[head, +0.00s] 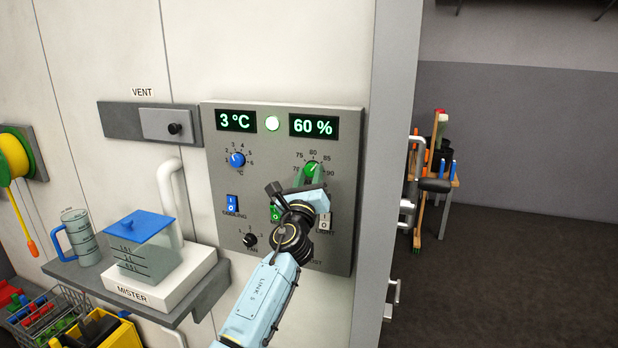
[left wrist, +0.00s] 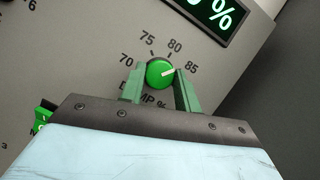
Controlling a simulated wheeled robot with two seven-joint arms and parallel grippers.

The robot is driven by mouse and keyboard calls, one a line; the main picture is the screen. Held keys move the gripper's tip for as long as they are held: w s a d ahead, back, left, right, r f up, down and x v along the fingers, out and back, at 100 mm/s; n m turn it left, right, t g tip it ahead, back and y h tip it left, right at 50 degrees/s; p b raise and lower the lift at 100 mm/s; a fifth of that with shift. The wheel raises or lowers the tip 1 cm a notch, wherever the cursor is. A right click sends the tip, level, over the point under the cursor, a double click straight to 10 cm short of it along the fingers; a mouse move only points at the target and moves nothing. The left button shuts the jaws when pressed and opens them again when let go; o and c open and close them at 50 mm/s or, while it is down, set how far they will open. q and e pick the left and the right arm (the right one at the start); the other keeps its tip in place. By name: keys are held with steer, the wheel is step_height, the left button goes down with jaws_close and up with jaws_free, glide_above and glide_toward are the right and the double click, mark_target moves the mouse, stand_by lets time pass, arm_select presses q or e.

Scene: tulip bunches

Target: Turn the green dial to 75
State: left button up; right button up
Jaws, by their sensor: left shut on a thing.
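The green dial (head: 312,168) is on the right side of the grey control panel (head: 218,165), under the 60 % display (head: 313,126). My left gripper (head: 309,180) is at the dial, its arm coming up from below. In the left wrist view, the dial (left wrist: 159,73) sits between the two green fingers (left wrist: 160,88), which are shut on it. Its white pointer line points up and right, at about the 85 mark. The 70, 75 and 80 marks lie to its left and above. My right gripper is not in view.
A blue dial (head: 237,160) and a 3 °C display (head: 236,121) are on the panel's left. Rocker switches and a black fan knob (head: 250,239) are lower. A shelf (head: 90,277) with a mister (head: 150,258) and jug (head: 80,237) juts out at left.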

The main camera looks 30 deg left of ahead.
arm_select(q)
steer(key=n+g+y, duration=0.1)
steer(key=n, duration=0.2)
steer(key=n+g+y, duration=0.1)
steer(key=n, duration=0.2)
steer(key=shift+d+r, duration=0.1)
steer(key=shift+d, duration=0.05)
steer(key=n+g+p, duration=0.1)
steer(key=n, duration=0.1)
steer(key=n+g, duration=0.1)
steer(key=n, duration=0.1)
steer(key=shift+r+n+y+p, duration=0.15)
steer(key=shift+n+y+p, duration=0.25)
steer(key=n+g+p, duration=0.1)
steer(key=n, duration=0.1)
steer(key=n+g+p, duration=0.1)
steer(key=n+p, duration=0.1)
steer(key=shift+d+r+n, duration=0.1)
steer(key=shift+r+n, duration=0.05)
steer(key=shift+n, duration=0.25)
steer(key=shift+n+g+h+p, duration=0.5)
steer(key=shift+n+h+p, duration=0.1)
steer(key=shift+n+p, duration=1.3)
steer(key=o, duration=1)
steer(key=b+v, duration=0.1)
steer(key=v, duration=1.2)
steer(key=shift+s+d+r, duration=0.1)
steer(key=shift+s, duration=0.05)
